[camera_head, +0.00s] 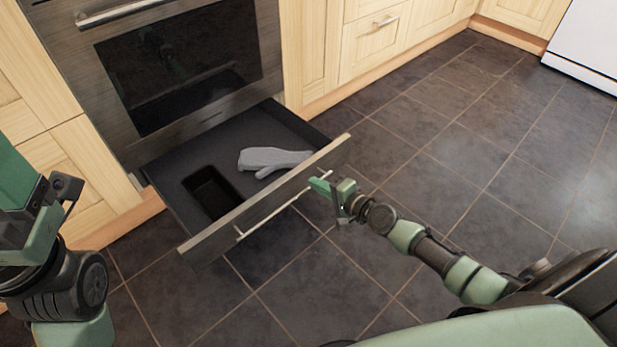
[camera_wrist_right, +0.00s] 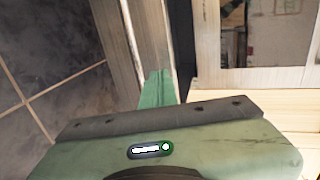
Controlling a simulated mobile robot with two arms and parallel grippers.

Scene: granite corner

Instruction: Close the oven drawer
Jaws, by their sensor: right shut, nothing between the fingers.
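The oven drawer (camera_head: 215,240) is pulled out below the oven (camera_head: 185,70), its front panel standing away from the oven. A thin bar handle (camera_head: 270,215) runs along the front. Inside lie a grey oven mitt (camera_head: 268,160) and a dark loaf pan (camera_head: 192,184). My right gripper (camera_head: 318,185) is shut and empty at the right end of the handle, against or just before the drawer front. In the right wrist view its green fingers (camera_wrist_right: 159,87) are together by the panel; contact is not clear. My left arm shows at the left edge; its fingertips are out of frame.
Pale wooden cabinets (camera_head: 375,50) flank the oven on both sides. A white appliance (camera_head: 587,45) stands at the top right. The dark tiled floor (camera_head: 470,140) is clear to the right and in front of the drawer.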

